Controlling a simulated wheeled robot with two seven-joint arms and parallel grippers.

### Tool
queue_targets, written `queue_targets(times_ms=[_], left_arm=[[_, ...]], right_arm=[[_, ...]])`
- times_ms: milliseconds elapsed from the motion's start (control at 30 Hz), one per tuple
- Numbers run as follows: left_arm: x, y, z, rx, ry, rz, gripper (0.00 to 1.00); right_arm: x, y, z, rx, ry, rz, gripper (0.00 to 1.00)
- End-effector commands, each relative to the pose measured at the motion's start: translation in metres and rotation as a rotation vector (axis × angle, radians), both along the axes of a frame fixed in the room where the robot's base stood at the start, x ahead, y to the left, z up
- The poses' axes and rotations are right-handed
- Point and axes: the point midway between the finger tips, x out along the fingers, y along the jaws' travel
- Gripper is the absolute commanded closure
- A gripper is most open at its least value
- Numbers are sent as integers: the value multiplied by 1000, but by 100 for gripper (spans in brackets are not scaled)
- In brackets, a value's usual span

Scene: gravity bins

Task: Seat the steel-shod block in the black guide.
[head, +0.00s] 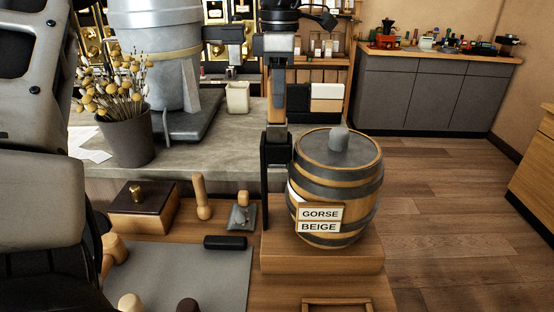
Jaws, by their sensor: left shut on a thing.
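My left gripper (276,108) points down at the upper middle of the head view, just behind and left of the small barrel. The gripper is roughly in line above this upright. Whether the block touches it or is inside it I cannot tell. My right gripper is not in view.
A hooped barrel (359,180) labelled GORSE BEIGE stands on a wooden base (325,261). A grey counter (213,145) behind holds a pot of dried flowers (126,137) and a cream cup (237,98). A lidded wooden box (143,207) and a grey mat (200,278) lie at left.

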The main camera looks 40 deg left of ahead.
Motion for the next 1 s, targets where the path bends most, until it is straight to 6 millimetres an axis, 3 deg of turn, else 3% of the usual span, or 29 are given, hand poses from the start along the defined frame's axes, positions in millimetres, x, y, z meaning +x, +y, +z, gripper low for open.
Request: queue_targets(times_ms=[1000], left_arm=[[0, 0, -13, 0, 0, 0, 98]], right_arm=[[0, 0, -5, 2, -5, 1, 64]])
